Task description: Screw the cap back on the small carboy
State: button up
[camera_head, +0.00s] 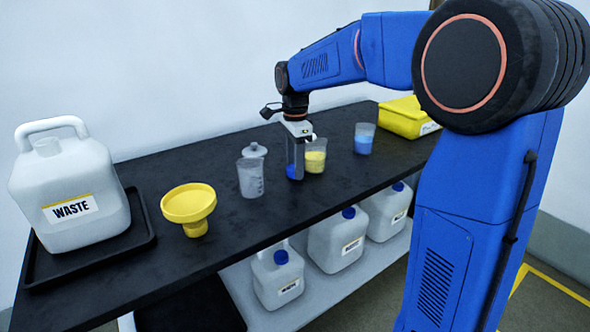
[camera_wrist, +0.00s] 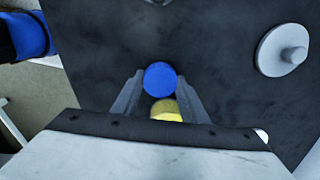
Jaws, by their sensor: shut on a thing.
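A blue cap (camera_wrist: 160,78) sits between the tips of my gripper (camera_wrist: 158,98) in the wrist view. In the head view my gripper (camera_head: 294,165) points down, shut on the blue cap (camera_head: 291,172), at or just above the black bench; any gap is unclear. A white carboy (camera_head: 80,215) labelled WASTE stands upright at the far left, apart from my gripper. Its neck (camera_head: 47,146) shows no blue cap. I cannot tell whether it is the small carboy.
A dark tray (camera_head: 140,240) holds the WASTE carboy. A yellow funnel (camera_head: 188,205), a clear beaker (camera_head: 251,180), a yellow-filled beaker (camera_head: 316,158), a blue-filled beaker (camera_head: 364,140), and a yellow bin (camera_head: 405,118) stand on the bench (camera_head: 240,225). Blue-capped carboys (camera_head: 338,240) stand below.

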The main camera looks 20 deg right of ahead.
notch_tip(320, 180, up, 9)
dwell(0.3)
